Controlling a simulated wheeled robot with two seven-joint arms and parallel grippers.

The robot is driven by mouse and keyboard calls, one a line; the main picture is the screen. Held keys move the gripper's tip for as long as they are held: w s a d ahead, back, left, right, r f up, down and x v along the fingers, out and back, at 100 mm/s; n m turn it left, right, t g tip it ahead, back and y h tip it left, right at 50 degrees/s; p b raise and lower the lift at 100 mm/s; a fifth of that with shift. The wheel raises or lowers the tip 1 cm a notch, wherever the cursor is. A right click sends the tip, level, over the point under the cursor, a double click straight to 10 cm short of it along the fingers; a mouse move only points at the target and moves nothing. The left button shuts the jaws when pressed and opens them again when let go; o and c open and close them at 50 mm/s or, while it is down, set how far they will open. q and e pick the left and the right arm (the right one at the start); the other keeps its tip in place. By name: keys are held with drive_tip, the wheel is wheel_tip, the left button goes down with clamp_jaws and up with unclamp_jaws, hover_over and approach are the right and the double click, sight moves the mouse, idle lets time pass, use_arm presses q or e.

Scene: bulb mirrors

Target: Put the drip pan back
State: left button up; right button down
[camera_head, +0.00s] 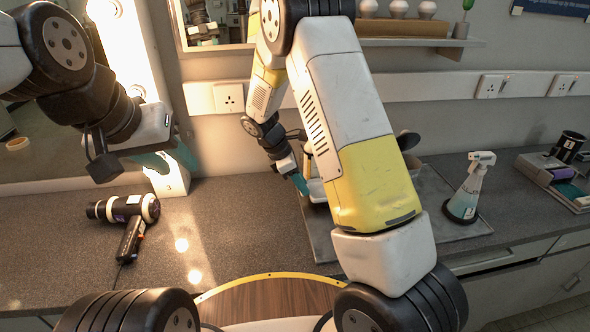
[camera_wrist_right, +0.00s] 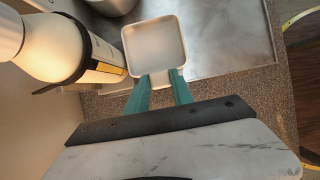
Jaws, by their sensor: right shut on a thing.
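The drip pan (camera_wrist_right: 156,46) is a small white square tray with a raised rim and a short tab. My right gripper (camera_wrist_right: 159,88) is shut on this tab with its teal fingers and holds the pan out in front. In the head view my right gripper (camera_head: 301,183) is by the wall side of the counter, and a little of the white pan (camera_head: 316,189) shows; my own arm hides the rest. A cream cylindrical dispenser (camera_wrist_right: 48,45) in a black bracket stands left of the pan in the wrist view. My left gripper (camera_head: 168,160) is open and empty above the counter.
A black-and-cream hair dryer (camera_head: 128,212) lies on the left counter (camera_head: 215,240). A grey metal tray (camera_head: 440,205) lies beneath my right arm, with a spray bottle (camera_head: 470,190) at its right. A box with items (camera_head: 556,172) is further right.

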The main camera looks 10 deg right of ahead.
drive_tip(key=shift+f, duration=0.3)
drive_tip(key=c, duration=1.1)
unclamp_jaws()
drive_tip(key=shift+r, duration=0.15)
drive_tip(key=shift+r, duration=0.35)
drive_tip(key=v, duration=1.2)
drive_tip(key=s+d+r+m+t+y, duration=0.1)
drive_tip(key=s+d+r+m+y, duration=0.15)
drive_tip(key=s+r+m, duration=0.2)
drive_tip(key=s+d+r+m+y, duration=0.2)
drive_tip(key=s+d+r+m, duration=0.1)
drive_tip(key=s+r, duration=0.25)
drive_tip(key=s+d+r+m+t+y, duration=0.1)
drive_tip(key=s+r+m+t, duration=0.1)
drive_tip(key=s+m, duration=0.3)
drive_tip(key=s+d+r+m+t+y, duration=0.1)
drive_tip(key=s+r+m+t+y, duration=0.1)
drive_tip(key=s+m, duration=0.3)
drive_tip(key=shift+s+d+r+t, duration=0.4)
drive_tip(key=shift+s+r+t, duration=0.15)
drive_tip(key=shift+s, duration=1.4)
